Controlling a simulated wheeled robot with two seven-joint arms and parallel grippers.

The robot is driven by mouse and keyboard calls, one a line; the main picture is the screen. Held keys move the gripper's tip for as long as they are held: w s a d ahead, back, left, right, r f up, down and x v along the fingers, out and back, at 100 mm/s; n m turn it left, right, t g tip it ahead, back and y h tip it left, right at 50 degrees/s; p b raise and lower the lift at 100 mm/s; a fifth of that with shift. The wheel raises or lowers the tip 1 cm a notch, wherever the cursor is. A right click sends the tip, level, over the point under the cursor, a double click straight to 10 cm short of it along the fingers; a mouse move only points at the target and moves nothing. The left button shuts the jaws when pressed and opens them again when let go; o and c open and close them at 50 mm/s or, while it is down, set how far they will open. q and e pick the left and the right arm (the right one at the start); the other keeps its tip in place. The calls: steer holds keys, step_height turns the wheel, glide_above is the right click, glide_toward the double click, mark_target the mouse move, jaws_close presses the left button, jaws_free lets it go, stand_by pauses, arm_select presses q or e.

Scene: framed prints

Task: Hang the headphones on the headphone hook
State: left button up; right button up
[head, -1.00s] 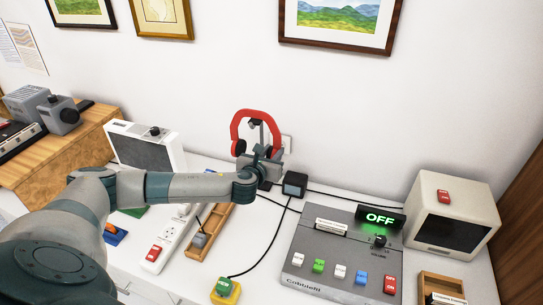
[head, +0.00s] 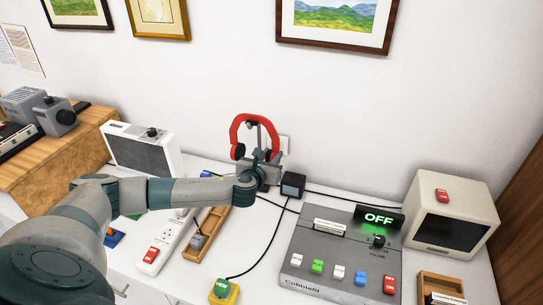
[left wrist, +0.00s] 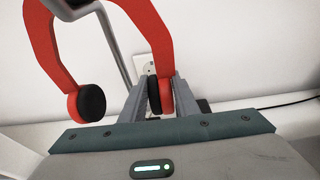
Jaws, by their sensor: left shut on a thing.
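The red headphones (head: 235,130) with black ear pads stand upright, band on top, at the back of the table near the wall. My left gripper (left wrist: 161,97) is shut on their right ear cup; the left ear cup (left wrist: 88,103) hangs free. The grey headphone hook (head: 261,136) rises inside the arch of the band, its top close under the band. Its bent rod also shows in the left wrist view (left wrist: 112,42). I cannot tell whether the band touches the hook. My left wrist hides the hook's lower part in the head view. My right gripper is out of view.
A small black box (head: 293,185) with cables stands just right of the hook. A white speaker (head: 145,150) is at left, and a wooden tray (head: 212,222) and power strip (head: 172,240) lie below my forearm. A grey control panel (head: 325,265) and monitor (head: 450,220) are at right.

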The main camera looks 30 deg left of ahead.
arm_select(q)
steer(key=o, duration=1.3)
steer(key=shift+c, duration=0.2)
steer(key=shift+s, duration=0.1)
steer(key=shift+s+d, duration=0.15)
steer(key=shift+s, duration=0.2)
steer(key=b+v, duration=0.3)
steer(key=v, duration=1.3)
steer(key=shift+s+r+b, duration=0.2)
steer(key=shift+s+b, duration=0.05)
steer(key=shift+b, duration=0.1)
steer(key=shift+f, duration=0.1)
